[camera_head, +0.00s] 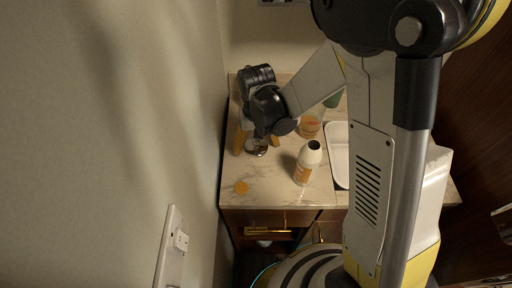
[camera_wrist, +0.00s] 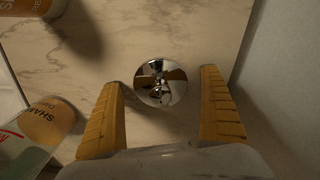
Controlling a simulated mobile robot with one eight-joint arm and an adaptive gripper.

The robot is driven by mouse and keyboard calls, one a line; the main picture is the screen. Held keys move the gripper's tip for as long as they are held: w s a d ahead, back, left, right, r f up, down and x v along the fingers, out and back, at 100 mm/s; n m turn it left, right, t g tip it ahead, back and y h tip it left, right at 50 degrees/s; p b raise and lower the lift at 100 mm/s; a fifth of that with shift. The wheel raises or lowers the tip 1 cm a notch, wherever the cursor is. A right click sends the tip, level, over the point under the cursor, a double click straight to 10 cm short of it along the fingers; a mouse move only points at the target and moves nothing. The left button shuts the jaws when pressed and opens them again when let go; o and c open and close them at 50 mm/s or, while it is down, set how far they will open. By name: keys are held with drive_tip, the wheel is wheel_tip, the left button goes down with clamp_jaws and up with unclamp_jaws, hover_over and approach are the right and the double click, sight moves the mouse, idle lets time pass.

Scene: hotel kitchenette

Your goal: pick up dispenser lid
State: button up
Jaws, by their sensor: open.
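A round, shiny chrome piece, which looks like the dispenser lid (camera_wrist: 160,83), lies on the marble counter. It also shows under my gripper in the head view (camera_head: 257,149). My gripper (camera_wrist: 163,80) is open, its two yellow fingers pointing down on either side of the chrome piece in the wrist view. A gap shows between each finger and the piece. In the head view my gripper (camera_head: 257,139) is over the counter's left part, near the wall. A white bottle (camera_head: 308,162) with an orange label and a dark top opening stands to the right.
An amber container (camera_head: 311,124) and a green item (camera_head: 333,99) stand behind the white bottle. A white basin (camera_head: 338,150) is at the right. A flat orange disc (camera_head: 241,187) lies near the front left. The wall (camera_wrist: 285,95) runs close beside my gripper.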

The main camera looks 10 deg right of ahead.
drive_tip(key=shift+r, duration=0.1)
drive_tip(key=c, duration=1.1)
